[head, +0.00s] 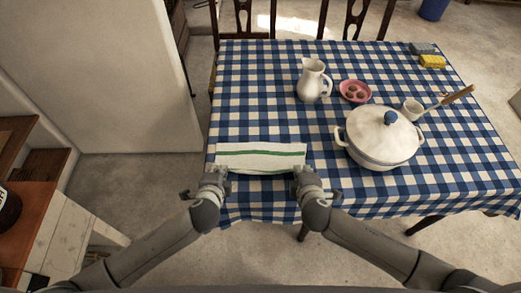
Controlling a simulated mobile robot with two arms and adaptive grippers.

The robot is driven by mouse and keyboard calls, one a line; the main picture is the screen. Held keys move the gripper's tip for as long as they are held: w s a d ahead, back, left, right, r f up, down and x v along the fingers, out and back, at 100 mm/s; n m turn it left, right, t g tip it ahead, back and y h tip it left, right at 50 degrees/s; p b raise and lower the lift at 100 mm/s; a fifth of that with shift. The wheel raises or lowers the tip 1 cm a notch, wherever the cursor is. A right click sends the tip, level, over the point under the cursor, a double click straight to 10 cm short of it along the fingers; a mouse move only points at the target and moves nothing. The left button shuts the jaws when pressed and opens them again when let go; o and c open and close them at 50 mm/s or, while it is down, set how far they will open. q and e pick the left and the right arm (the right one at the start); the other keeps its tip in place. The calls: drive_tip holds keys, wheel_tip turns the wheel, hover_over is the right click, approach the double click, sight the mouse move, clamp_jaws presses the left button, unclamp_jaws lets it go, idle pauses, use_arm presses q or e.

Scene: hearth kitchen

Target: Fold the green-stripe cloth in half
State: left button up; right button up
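The green-stripe cloth (260,160) is white with a green stripe running across it. It lies as a wide, short rectangle near the front left edge of the table. My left gripper (220,172) is at its near left corner and my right gripper (299,171) is at its near right corner. Both fingertips reach the cloth's near edge. The fingers are too small to tell whether they are open or shut on the cloth.
The table has a blue checked tablecloth (260,100). A white pot (375,148) with a blue-knobbed lid stands right of the cloth. Behind are a white pitcher (312,82) and a pink bowl (355,91). A white cup (412,110) stands farther right. The tabletop behind the cloth is clear.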

use_arm(q)
drive_tip(key=o, duration=0.7)
use_arm(e)
drive_tip(key=o, duration=0.7)
use_arm(q)
drive_tip(key=shift+r, duration=0.1)
use_arm(e)
drive_tip(key=shift+r, duration=0.15)
